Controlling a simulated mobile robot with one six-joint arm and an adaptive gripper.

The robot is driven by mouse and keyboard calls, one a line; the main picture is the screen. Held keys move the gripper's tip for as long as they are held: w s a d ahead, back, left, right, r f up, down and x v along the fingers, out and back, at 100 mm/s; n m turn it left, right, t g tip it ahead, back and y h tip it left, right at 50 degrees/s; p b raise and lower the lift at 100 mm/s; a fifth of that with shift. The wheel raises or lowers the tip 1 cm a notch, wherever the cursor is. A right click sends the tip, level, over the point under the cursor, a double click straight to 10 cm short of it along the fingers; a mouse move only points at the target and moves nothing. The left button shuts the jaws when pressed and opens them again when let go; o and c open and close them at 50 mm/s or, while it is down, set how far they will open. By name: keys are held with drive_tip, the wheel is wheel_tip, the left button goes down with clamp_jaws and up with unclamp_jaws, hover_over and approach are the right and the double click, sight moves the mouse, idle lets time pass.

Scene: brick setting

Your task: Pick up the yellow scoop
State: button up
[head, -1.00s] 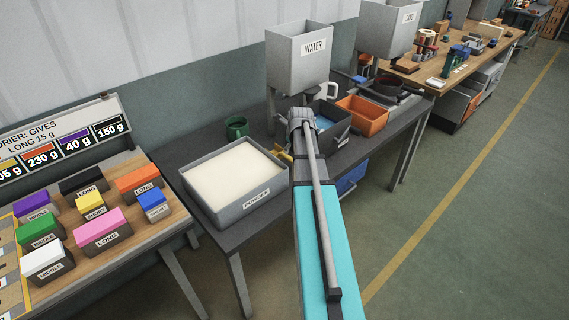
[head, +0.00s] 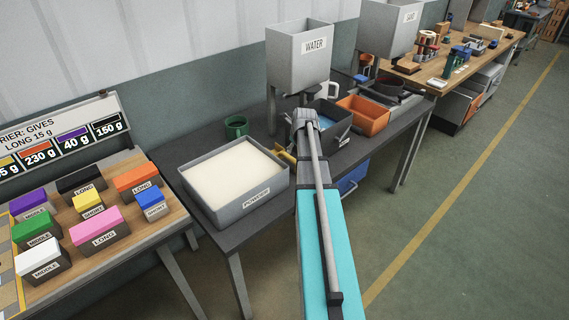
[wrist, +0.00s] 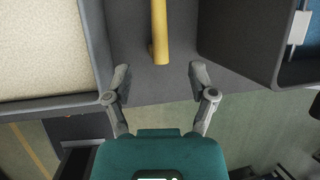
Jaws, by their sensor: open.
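In the wrist view the yellow scoop (wrist: 160,32) shows as a yellow bar, its handle, lying on the dark table between the powder tray and a dark bin. Its far end runs out of the top of the picture. My gripper (wrist: 157,80) is open and empty, its fingertips spread to either side of the handle's line, just short of its near end. In the head view a small yellow part of the scoop (head: 287,157) shows right of the powder tray. My arm hides the rest of it and my gripper there.
The powder tray (head: 252,205) stands close on the left of the scoop. The dark bin (wrist: 240,45) with blue inside stands close on the right. A green mug (head: 236,126), an orange bin (head: 362,121) and the WATER hopper (head: 298,62) are further back.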

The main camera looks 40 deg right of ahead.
sight(291, 157)
drive_tip(key=shift+b+x, duration=2.6)
drive_tip(key=shift+x, duration=0.65)
drive_tip(key=shift+w+f, duration=0.1)
drive_tip(key=shift+b+x, duration=2.35)
drive_tip(key=shift+x, duration=0.15)
drive_tip(key=shift+a, duration=0.1)
clamp_jaws()
